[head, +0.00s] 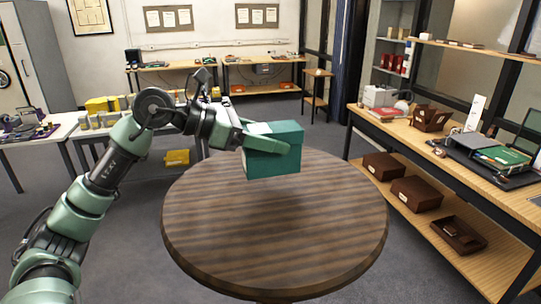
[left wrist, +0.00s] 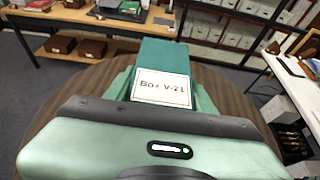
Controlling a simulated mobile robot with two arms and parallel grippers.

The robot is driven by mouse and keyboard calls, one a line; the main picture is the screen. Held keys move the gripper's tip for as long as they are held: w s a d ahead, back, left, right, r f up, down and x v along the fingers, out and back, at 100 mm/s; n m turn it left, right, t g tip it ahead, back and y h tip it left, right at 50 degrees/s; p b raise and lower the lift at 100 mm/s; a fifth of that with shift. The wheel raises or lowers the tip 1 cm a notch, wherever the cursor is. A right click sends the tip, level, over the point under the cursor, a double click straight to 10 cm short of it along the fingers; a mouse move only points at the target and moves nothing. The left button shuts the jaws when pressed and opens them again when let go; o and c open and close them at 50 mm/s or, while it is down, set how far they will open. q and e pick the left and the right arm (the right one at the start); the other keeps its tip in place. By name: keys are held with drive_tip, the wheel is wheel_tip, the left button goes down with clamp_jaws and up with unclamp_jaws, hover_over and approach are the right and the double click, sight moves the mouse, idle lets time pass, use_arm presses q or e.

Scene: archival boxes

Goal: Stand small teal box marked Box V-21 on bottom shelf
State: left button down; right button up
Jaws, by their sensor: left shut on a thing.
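A small teal box (head: 275,158) is at the far part of the round wooden table in the head view. In the left wrist view the same box (left wrist: 163,57) carries a white label reading "Box V-21", facing my wrist. My left gripper (head: 264,142) is shut on the box, with a green finger along its side. I cannot tell for sure whether its underside is clear of the tabletop. The lower shelf (head: 440,225) of the long bench at the right holds several brown boxes. My right gripper is not in view.
The round table (head: 270,245) is otherwise bare and stands between me and the back of the room. The bench top (head: 455,150) at the right holds trays, a laptop and folders. A white table (head: 40,135) stands at the left. Grey floor lies between round table and bench.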

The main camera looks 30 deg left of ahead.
sight(270, 156)
use_arm(q)
drive_tip(key=shift+f, duration=1.75)
drive_tip(key=shift+f, duration=0.2)
drive_tip(key=c, duration=0.5)
unclamp_jaws()
